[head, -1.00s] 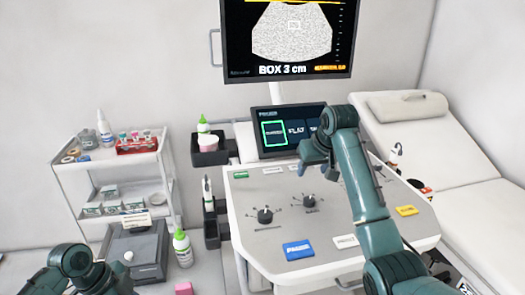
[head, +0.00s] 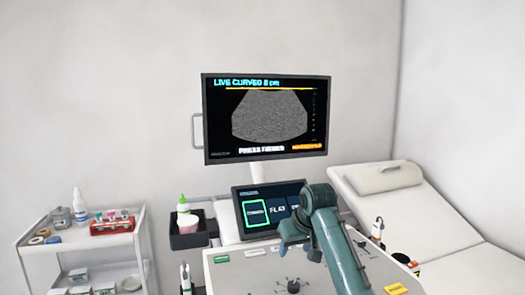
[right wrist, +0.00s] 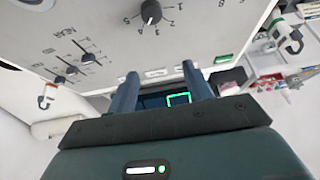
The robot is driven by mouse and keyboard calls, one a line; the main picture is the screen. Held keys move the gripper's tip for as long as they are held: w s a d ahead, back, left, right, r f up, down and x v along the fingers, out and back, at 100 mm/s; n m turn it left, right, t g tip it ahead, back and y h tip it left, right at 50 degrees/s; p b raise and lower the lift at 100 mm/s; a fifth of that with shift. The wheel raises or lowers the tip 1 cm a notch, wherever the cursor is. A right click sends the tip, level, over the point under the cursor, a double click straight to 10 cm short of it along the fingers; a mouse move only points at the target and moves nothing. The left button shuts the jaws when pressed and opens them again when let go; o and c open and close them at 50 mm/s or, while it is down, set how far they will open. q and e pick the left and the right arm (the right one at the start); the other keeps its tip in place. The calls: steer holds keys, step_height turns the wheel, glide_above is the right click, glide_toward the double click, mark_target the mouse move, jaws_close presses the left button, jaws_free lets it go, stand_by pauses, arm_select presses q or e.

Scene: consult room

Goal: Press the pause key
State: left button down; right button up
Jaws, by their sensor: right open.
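I cannot make out a key marked pause in either current view. The control panel (head: 238,278) shows only its rear part in the head view, with a green key (head: 221,258), a pale key (head: 254,252) and a yellow key (head: 396,289). Behind it stands a touch screen (head: 283,208) with a green-outlined tile (head: 256,213). My right gripper (head: 290,238) is over the panel's rear, in front of the screen. In the right wrist view its two fingers (right wrist: 160,86) are apart with nothing between them; the green-outlined tile (right wrist: 178,99) shows beyond. My left gripper is out of view.
The monitor (head: 266,118) above shows a grey scan and "LIVE CURVED". A dark holder (head: 188,239) with a green-capped bottle is left of the touch screen. A white cart (head: 85,245) with supplies stands left, an exam bed (head: 400,213) right. Panel knobs (right wrist: 151,12) show.

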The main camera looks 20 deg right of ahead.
steer(key=shift+c, duration=0.2)
